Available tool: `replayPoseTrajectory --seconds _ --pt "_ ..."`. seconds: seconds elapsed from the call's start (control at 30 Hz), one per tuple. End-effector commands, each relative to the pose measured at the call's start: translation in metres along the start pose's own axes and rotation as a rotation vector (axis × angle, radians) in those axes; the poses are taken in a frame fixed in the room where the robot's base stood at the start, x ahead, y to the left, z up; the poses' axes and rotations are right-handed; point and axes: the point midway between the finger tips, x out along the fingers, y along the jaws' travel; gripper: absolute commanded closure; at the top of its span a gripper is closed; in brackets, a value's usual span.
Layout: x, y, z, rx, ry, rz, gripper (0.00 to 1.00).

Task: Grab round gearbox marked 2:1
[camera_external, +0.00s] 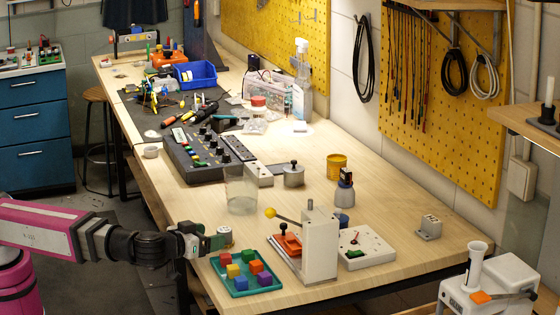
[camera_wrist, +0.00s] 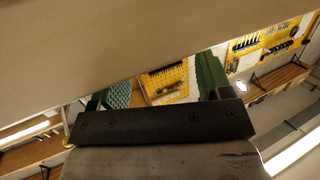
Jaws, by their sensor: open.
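A round grey metal cylinder (camera_external: 293,176) with a dark stub on top stands mid-bench and looks like the round gearbox; its 2:1 marking is too small to read. My gripper (camera_external: 217,242) is at the bench's near left edge, left of and nearer than the cylinder, well apart from it. A small round pale piece (camera_external: 224,232) shows right by the fingers; I cannot tell what it is. In the wrist view my gripper (camera_wrist: 164,84) has its green fingers apart, with nothing visible between them. No gearbox shows in that view.
A teal tray (camera_external: 241,293) of coloured blocks lies right of my gripper. A white lever press (camera_external: 319,245), a clear container (camera_external: 241,190) and a black mixer panel (camera_external: 196,160) stand around the cylinder. A grey block (camera_external: 429,228) sits at right.

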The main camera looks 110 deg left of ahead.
Motion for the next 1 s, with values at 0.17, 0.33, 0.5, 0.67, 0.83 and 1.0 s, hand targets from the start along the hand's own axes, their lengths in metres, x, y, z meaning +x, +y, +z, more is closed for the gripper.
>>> replayPoseTrajectory --seconds 0.17,0.33,0.5,0.67,0.83,1.0 --pt "0.017 -0.001 0.002 0.0 0.0 -0.002 0.28" --pt "0.041 -0.001 0.002 -0.001 0.0 -0.002 0.28" --pt "0.05 -0.001 0.002 -0.001 0.0 0.0 0.28" --pt "0.049 -0.002 0.002 -0.001 0.0 0.001 0.31" --pt "0.049 -0.002 0.002 -0.001 0.0 0.0 0.84" --pt "0.049 -0.002 0.002 0.0 0.0 0.0 0.84"
